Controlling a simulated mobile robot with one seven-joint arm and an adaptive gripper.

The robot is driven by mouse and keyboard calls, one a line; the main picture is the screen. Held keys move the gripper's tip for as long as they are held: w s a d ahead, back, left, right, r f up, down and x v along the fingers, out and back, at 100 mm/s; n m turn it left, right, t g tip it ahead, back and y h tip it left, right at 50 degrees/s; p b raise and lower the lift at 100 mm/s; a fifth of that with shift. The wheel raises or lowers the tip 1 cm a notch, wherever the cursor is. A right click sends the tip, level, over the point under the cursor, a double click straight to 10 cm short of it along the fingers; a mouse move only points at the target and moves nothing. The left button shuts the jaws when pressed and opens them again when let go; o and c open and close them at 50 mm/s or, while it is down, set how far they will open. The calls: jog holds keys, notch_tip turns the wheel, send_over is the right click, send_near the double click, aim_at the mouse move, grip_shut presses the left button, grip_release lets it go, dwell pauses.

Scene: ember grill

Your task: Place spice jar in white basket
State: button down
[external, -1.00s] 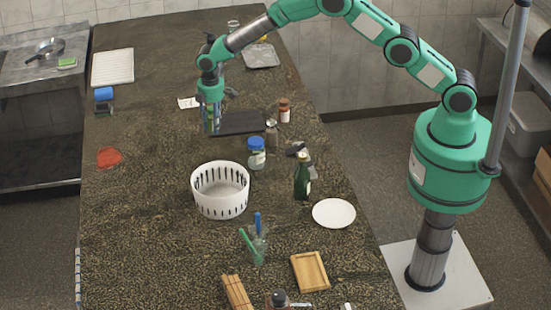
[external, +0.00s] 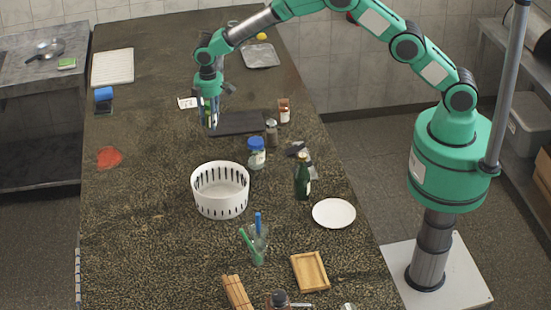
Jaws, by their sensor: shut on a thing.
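My gripper (external: 209,122) is over the counter at the left end of a dark flat board, fingers pointing down. It is shut on a small greenish thing (external: 207,112), which seems to be the spice jar but is mostly hidden by the fingers. The white basket (external: 221,205) is round with slotted sides and stands upright on the counter, nearer the camera than my gripper and apart from it. Its visible inside looks empty.
A blue-lidded jar (external: 256,153), a shaker (external: 271,132) and an orange-capped jar (external: 284,110) stand right of my gripper. A dark green bottle (external: 302,178) and a white plate (external: 334,213) are right of the basket.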

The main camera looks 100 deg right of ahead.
aim_at(221, 195)
jog(key=a+m+p, duration=0.2)
jog(key=a+m, duration=0.2)
jog(key=a, duration=2)
jog(key=shift+w+a+f, duration=0.1)
jog(key=shift+a+f, duration=0.05)
jog(key=shift+f, duration=0.7)
jog(key=shift+w+a+f, duration=0.1)
jog(key=shift+a+f, duration=0.1)
jog(key=shift+f, duration=0.6)
jog(key=shift+w+a+f, duration=0.1)
jog(key=shift+a+f, duration=0.05)
jog(key=shift+f, duration=0.7)
jog(key=shift+f, duration=0.1)
jog(key=shift+f+p, duration=0.55)
jog(key=shift+f, duration=2.45)
jog(key=shift+f+p, duration=0.3)
jog(key=shift+f, duration=1.55)
